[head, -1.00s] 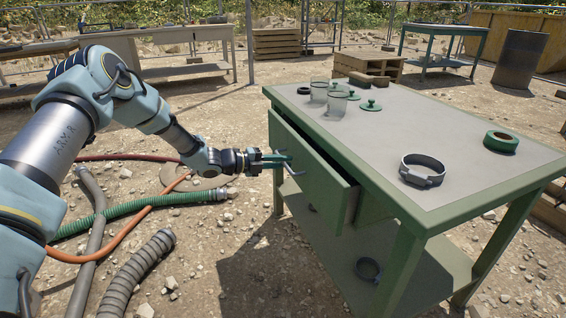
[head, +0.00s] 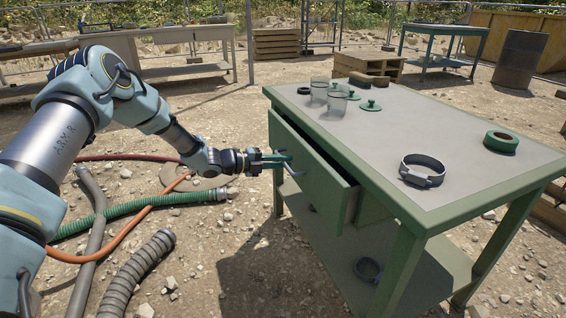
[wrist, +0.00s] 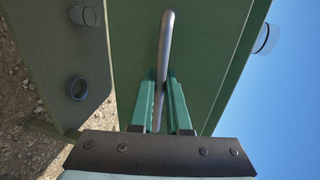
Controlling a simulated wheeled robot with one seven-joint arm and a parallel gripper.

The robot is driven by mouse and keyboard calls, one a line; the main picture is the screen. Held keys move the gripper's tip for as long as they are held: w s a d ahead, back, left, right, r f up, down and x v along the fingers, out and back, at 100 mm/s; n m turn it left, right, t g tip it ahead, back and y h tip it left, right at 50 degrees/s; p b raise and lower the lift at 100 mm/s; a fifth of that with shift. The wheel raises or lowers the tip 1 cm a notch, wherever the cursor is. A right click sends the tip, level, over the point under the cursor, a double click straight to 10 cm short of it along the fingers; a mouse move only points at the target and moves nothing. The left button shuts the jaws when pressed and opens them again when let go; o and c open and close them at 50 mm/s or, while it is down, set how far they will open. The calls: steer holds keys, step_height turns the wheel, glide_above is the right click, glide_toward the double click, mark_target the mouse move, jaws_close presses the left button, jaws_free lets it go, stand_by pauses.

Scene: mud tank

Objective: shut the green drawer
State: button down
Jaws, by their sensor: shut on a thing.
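The green drawer (head: 308,177) sticks out from the left side of the green workbench, partly open, with a dark gap along its top. Its metal bar handle (head: 291,168) is on the drawer front. My gripper (head: 277,161) is at the handle, its green fingers shut on the bar. In the wrist view the handle (wrist: 166,45) runs between the two fingertips (wrist: 161,80), and the drawer front (wrist: 205,50) is just beyond them. The drawer's inside is mostly hidden.
The bench top (head: 410,130) holds two glass jars, green lids, a green tape roll (head: 500,142) and a metal clamp ring (head: 422,170). A ring lies on the lower shelf (head: 368,268). Hoses (head: 140,208) lie on the ground below my arm.

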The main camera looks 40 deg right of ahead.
mark_target(295, 159)
steer(key=shift+r+x, duration=0.2)
steer(key=shift+x, duration=0.8)
steer(key=shift+r+x, duration=0.2)
steer(key=shift+x, duration=0.85)
steer(key=c, duration=0.9)
jaws_free()
steer(key=shift+d+r, duration=0.1)
steer(key=shift+d, duration=0.1)
steer(key=v, duration=0.5)
steer(key=p+v, duration=0.1)
steer(key=v, duration=0.5)
steer(key=shift+f, duration=0.2)
